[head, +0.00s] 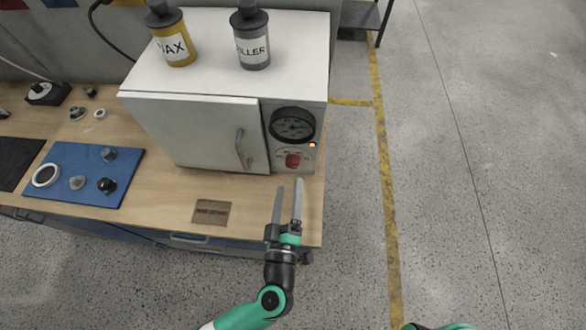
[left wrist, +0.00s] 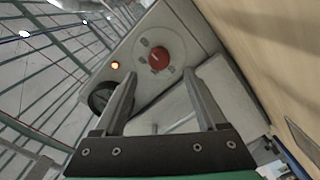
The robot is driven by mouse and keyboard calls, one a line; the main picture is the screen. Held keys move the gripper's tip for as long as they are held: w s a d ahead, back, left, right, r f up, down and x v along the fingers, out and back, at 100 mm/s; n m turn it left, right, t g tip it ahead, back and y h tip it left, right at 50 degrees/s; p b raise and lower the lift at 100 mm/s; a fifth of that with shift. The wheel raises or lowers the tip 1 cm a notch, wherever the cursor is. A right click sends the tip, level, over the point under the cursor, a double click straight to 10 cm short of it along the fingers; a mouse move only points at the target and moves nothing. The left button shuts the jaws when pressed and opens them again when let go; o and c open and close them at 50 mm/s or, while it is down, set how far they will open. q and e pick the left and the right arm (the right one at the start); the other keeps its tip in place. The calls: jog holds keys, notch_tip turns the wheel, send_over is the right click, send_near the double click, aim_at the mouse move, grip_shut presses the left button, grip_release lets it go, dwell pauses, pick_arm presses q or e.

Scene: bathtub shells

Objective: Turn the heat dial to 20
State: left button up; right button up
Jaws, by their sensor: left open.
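The heat dial is a round red knob (head: 292,160) on the front panel of a white oven (head: 195,130), below a black round gauge (head: 292,125). In the left wrist view the red knob (left wrist: 159,59) appears just beyond and between the fingertips, with a pale pointer mark and grey labels around it. The numbers are too small to read. My left gripper (head: 288,186) is open and empty, in front of and below the knob, apart from it. Its two fingers also show in the left wrist view (left wrist: 160,76). My right gripper is out of view.
An orange light (head: 312,145) glows beside the knob. The oven door handle (head: 243,149) is to the left. Wax (head: 175,45) and filler (head: 252,50) bottles stand on top. A blue mat (head: 75,190) with several parts and a brown plate (head: 211,212) lie on the bench.

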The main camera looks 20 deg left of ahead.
aim_at(292, 166)
pick_arm(q)
jog(key=b+x, duration=0.1)
jog(key=x, duration=0.5)
jog(key=shift+w+a, duration=0.15)
jog(key=shift+w, duration=0.2)
grip_shut()
